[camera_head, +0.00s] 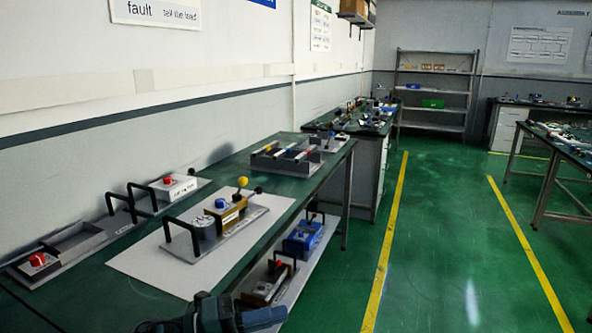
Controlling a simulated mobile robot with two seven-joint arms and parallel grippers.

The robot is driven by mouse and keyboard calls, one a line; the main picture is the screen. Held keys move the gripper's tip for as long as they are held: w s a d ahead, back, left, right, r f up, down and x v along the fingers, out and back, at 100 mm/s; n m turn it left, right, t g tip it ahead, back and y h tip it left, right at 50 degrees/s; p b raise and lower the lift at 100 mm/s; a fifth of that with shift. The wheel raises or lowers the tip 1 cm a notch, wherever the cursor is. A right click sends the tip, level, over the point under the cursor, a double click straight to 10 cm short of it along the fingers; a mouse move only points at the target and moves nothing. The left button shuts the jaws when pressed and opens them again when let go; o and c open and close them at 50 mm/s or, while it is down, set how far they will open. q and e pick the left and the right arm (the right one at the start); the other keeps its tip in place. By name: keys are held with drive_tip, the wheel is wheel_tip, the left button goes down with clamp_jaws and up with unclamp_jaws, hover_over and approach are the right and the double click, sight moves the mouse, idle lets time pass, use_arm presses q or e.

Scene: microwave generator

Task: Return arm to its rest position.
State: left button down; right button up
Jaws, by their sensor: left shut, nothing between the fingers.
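My left gripper (262,318) shows at the bottom edge of the head view, dark and cut off by the frame. It is shut and holds nothing. It is in front of the workbench (225,175), near its front edge and apart from the devices on it. My right gripper is not in view.
A white sheet (150,262) on the bench carries a device plate with a yellow knob (243,182). Grey fixtures with red buttons (37,259) stand along the wall. A lower shelf holds a blue device (303,238). Green floor (455,240) to the right is clear.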

use_arm(q)
drive_tip(key=s+a+f+n+t+y, duration=0.2)
drive_tip(key=s+f+n+y, duration=0.3)
drive_tip(key=n, duration=0.5)
drive_tip(key=s+a+f+n+t+y+p, duration=0.1)
drive_tip(key=s+a+f+n+y, duration=0.3)
drive_tip(key=f+n, duration=0.6)
drive_tip(key=s+a+f+n+t+y, duration=0.2)
drive_tip(key=s+a+f+n+y, duration=0.2)
drive_tip(key=s+f+n, duration=0.3)
drive_tip(key=s+n+y, duration=0.1)
drive_tip(key=n, duration=0.3)
drive_tip(key=shift+s+f+n+t+y, duration=0.15)
drive_tip(key=shift+f+n+t+y, duration=0.15)
drive_tip(key=shift+t+y, duration=0.1)
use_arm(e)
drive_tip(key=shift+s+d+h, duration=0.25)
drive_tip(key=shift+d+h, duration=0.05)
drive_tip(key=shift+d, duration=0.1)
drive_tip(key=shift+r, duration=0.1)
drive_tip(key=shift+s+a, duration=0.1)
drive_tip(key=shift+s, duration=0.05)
